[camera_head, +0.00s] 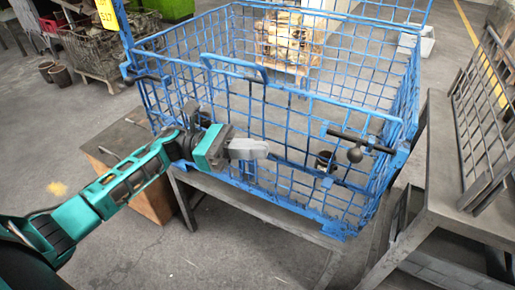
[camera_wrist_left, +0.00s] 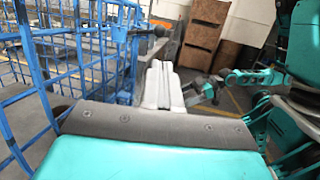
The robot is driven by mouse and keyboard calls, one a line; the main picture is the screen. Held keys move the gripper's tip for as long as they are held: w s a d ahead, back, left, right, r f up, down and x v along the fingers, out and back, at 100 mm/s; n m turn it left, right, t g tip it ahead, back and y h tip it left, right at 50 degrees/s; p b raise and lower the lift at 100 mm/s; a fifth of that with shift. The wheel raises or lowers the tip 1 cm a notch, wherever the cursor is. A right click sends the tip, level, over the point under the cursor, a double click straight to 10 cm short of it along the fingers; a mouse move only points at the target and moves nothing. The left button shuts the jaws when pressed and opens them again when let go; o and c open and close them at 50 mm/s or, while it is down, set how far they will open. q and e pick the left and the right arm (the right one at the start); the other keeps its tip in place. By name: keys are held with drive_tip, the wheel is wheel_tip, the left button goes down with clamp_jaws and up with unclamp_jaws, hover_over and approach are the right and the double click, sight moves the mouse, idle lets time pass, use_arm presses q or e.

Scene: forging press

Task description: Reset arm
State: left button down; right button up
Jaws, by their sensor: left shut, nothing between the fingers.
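My left arm is teal and black and reaches in from the left of the head view. Its gripper (camera_head: 262,149) is shut and empty, in front of the near wall of a blue wire basket (camera_head: 290,90). In the left wrist view the pale fingers (camera_wrist_left: 163,86) lie together with nothing between them. The blue basket (camera_wrist_left: 85,60) stands to their left there. At the right of that view is my teal right arm, with what looks like its gripper (camera_wrist_left: 206,90) at the end. It is too small to show its finger state.
The basket rests on a grey metal stand (camera_head: 262,205). A wooden box (camera_head: 150,195) stands at its left. A grey bench (camera_head: 450,165) with a dark metal rack (camera_head: 487,105) stands at the right. Stacked brown boxes (camera_wrist_left: 203,35) are in the wrist view's background. Floor is clear at front left.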

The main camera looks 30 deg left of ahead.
drive_tip(key=shift+s+f, duration=0.1)
use_arm(q)
drive_tip(key=s+d+f+m+t+y+p, duration=0.1)
drive_tip(key=s+f+m+t+y+p, duration=0.3)
drive_tip(key=f+m+y, duration=0.4)
drive_tip(key=s+f+m+t+y+p, duration=0.3)
drive_tip(key=s+f+m+y, duration=0.3)
drive_tip(key=m, duration=0.8)
drive_tip(key=f+y, duration=0.2)
drive_tip(key=y, duration=0.1)
drive_tip(key=shift+s+d+t+y+p, duration=0.35)
drive_tip(key=shift+s+d+t+y, duration=0.05)
use_arm(e)
drive_tip(key=shift+h, duration=0.4)
drive_tip(key=d+r, duration=0.1)
drive_tip(key=s+r, duration=0.1)
drive_tip(key=d+r, duration=0.1)
drive_tip(key=r, duration=0.1)
drive_tip(key=shift+s+d, duration=0.15)
drive_tip(key=shift+d, duration=0.2)
